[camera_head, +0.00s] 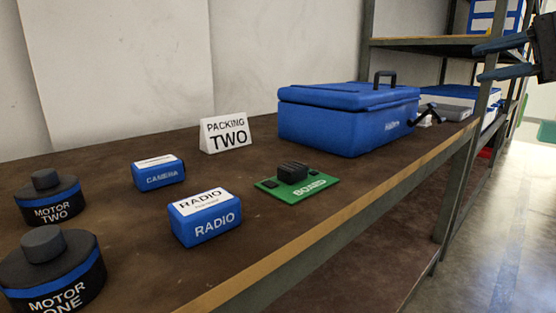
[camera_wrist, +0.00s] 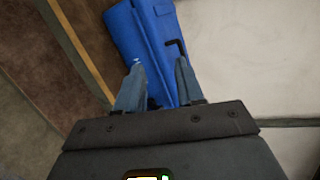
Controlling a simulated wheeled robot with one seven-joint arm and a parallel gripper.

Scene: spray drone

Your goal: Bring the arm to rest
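My gripper (camera_head: 481,62) is at the upper right of the head view, raised beside the shelving and to the right of the blue case. Its two blue fingers are spread apart with nothing between them. In the wrist view my gripper (camera_wrist: 160,66) also shows parted fingers. The closed blue case (camera_head: 345,120) with a dark handle stands on the brown shelf. It appears beyond the fingertips in the wrist view (camera_wrist: 136,32), and I see no contact.
On the brown shelf (camera_head: 110,205) are motor one (camera_head: 52,270), motor two (camera_head: 46,200), a camera box (camera_head: 158,172), a radio box (camera_head: 204,218), a green board (camera_head: 310,188) and a "packing two" sign (camera_head: 226,134). Metal posts rise near my gripper. The floor (camera_head: 500,220) at right is clear.

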